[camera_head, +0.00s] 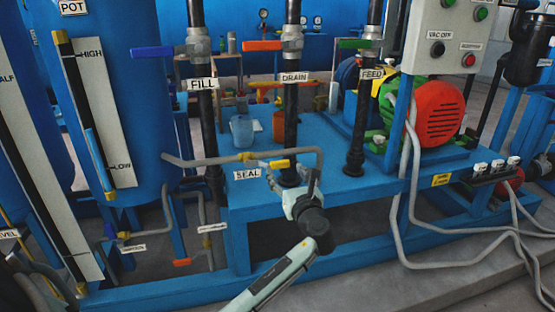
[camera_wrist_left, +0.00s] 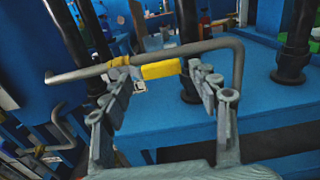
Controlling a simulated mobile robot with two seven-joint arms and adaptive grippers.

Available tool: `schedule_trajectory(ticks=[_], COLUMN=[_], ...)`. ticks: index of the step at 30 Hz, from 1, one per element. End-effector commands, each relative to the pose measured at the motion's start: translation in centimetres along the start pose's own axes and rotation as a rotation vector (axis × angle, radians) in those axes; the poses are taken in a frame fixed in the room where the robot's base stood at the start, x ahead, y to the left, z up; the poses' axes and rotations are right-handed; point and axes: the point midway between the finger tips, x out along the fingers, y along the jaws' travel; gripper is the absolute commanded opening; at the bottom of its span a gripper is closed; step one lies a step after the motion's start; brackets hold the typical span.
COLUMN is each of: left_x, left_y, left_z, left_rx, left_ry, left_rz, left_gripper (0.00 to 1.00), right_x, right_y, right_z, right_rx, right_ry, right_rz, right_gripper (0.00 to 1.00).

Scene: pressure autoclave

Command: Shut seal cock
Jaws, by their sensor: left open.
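The seal cock is a small brass valve (camera_head: 245,156) on a thin grey pipe, above the white SEAL label (camera_head: 247,174). Its yellow handle (camera_head: 279,164) points right, roughly along the pipe. In the left wrist view the yellow handle (camera_wrist_left: 161,69) lies between the spread fingertips, just beyond them; I cannot tell if any finger touches it. In the left wrist view both fingers of the gripper (camera_wrist_left: 163,82) show apart. My right gripper is not in view.
The grey pipe (camera_head: 205,162) runs from the blue pot and bends down at right. Black vertical pipes stand behind, with blue FILL (camera_head: 152,51), orange DRAIN (camera_head: 262,45) and green FEED (camera_head: 355,43) handles. A blue bench (camera_head: 340,185) and red-green motor (camera_head: 437,113) stand right.

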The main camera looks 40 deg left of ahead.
Motion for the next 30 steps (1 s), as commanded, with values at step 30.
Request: schedule_trajectory(ticks=[30], left_x=[6.9], left_y=[0.1], left_z=[-0.1], left_rx=[-0.005], left_ry=[0.003], left_rz=[0.0], left_gripper=[0.33], right_x=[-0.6], right_y=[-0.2], right_z=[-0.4], right_rx=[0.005], right_ry=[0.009], right_rz=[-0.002], right_gripper=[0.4])
